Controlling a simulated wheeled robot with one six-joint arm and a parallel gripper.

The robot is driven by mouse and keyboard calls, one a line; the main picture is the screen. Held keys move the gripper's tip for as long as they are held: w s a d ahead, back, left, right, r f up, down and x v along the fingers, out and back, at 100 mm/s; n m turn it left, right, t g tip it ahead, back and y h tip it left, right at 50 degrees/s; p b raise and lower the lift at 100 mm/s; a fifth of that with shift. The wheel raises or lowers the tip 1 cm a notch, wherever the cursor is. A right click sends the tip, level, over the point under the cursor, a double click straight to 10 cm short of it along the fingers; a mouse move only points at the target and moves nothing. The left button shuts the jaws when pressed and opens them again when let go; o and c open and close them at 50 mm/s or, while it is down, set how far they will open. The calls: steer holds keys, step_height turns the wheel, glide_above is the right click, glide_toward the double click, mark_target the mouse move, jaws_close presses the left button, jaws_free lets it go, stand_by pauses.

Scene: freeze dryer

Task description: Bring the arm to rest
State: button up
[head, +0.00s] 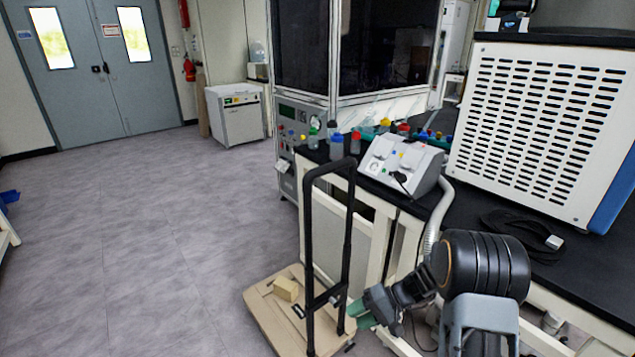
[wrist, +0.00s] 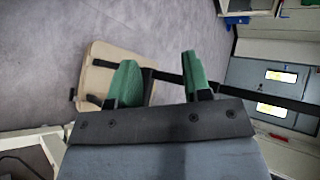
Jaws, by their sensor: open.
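My gripper (head: 362,311) is at the lower middle of the head view, beside the black cart handle and above the right side of the cart deck. My arm comes in from the lower right of the head view and is bent, with the forearm reaching left and slightly down. Whether the fingers touch the cart handle cannot be told.
The black-topped bench (head: 480,205) bears bottles, a grey device (head: 402,165) and a large vented unit (head: 540,125).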

steer(key=s+d+r+t+h+p, duration=0.1)
steer(key=s+r+h+p, duration=0.3)
steer(key=r, duration=0.8)
steer(key=s+d+r+t+h+p, duration=0.2)
steer(key=s+r+h+p, duration=0.2)
steer(key=r, duration=0.9)
steer(key=s+d+r+n+t+h+p, duration=0.1)
steer(key=s+d+r+t+h+p, duration=0.1)
steer(key=s+r+p, duration=0.4)
step_height(320, 180, up, 7)
steer(key=h+p, duration=0.1)
steer(key=p, duration=0.3)
steer(key=shift+s+d+h+p, duration=0.15)
steer(key=shift+s+h+p, duration=0.2)
steer(key=shift+s+h, duration=0.05)
